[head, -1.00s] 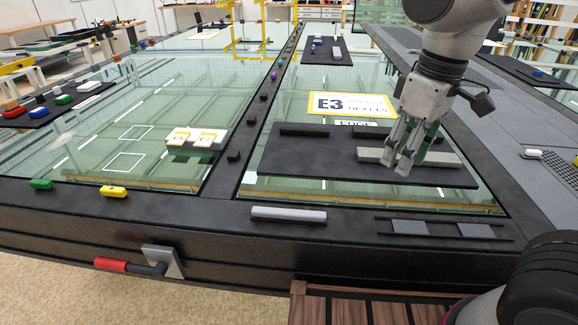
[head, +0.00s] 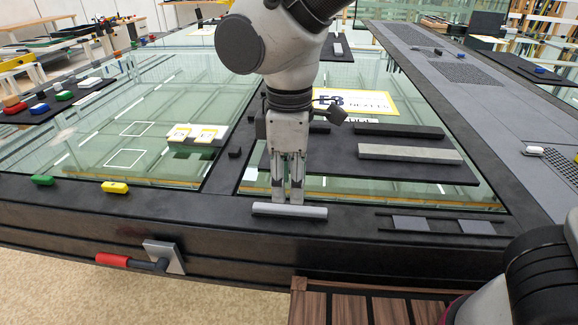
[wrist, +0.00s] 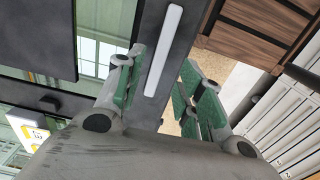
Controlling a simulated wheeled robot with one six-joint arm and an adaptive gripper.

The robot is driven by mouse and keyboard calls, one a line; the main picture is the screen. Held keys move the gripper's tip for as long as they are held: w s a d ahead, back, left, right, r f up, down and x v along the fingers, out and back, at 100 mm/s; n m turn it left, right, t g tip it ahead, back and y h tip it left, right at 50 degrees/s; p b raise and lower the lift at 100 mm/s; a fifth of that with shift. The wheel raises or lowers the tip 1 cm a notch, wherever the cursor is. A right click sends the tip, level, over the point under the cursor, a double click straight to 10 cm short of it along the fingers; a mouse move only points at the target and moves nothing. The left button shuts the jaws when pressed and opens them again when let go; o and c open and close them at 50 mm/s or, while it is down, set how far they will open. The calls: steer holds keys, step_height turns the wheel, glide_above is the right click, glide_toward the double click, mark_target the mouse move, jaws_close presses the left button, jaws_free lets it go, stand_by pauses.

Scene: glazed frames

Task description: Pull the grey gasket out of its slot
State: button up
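A light grey bar (head: 290,210), the likely grey gasket, lies along the black front rail of the glazed frame. It also shows as a pale strip in the wrist view (wrist: 164,50). My gripper (head: 288,197) points down just behind and over the bar's middle. In the wrist view its green-padded fingers (wrist: 163,65) are spread, with the strip between them and beyond the tips. Nothing is held. I cannot tell whether the tips touch the bar. A second, longer grey bar (head: 410,152) lies on the dark mat (head: 380,170) to the right.
A yellow block (head: 115,187) and a green block (head: 42,180) sit on the rail to the left. A red-handled lever (head: 112,260) sticks out of the frame's front. Two grey plates (head: 411,223) lie in a track to the right.

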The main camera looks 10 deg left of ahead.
mark_target(289, 207)
steer(key=shift+f, duration=2.7)
jaws_close()
steer(key=shift+r, duration=0.4)
steer(key=shift+r, duration=1.35)
